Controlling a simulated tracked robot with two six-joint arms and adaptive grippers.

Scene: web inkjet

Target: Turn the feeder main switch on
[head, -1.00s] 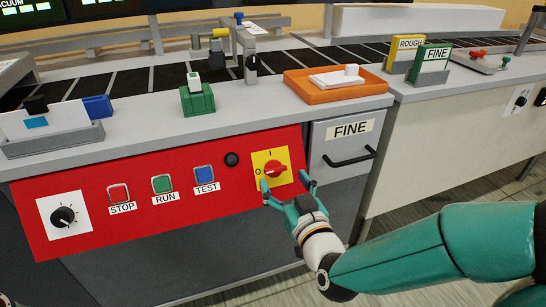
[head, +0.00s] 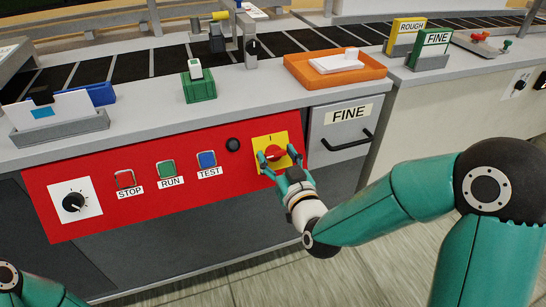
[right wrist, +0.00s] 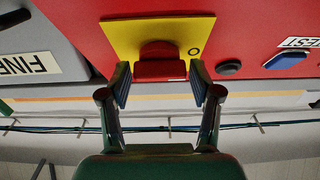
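The main switch is a red knob (head: 275,152) on a yellow plate (head: 264,142), marked I at the top and O at the left, on the red panel. In the right wrist view, upside down, the knob (right wrist: 160,68) lies with its grip level, in line with the O. My right gripper (head: 280,160) is at the switch with one finger on each side of the knob. In the right wrist view its fingers (right wrist: 160,86) are open, with a small gap on either side. Part of my left arm shows at the lower left of the head view; its gripper is not in view.
STOP (head: 125,179), RUN (head: 166,167) and TEST (head: 207,159) buttons and a black dial (head: 74,202) sit left on the panel. A black round part (head: 232,144) is beside the plate. The FINE drawer handle (head: 347,142) juts out right of the switch.

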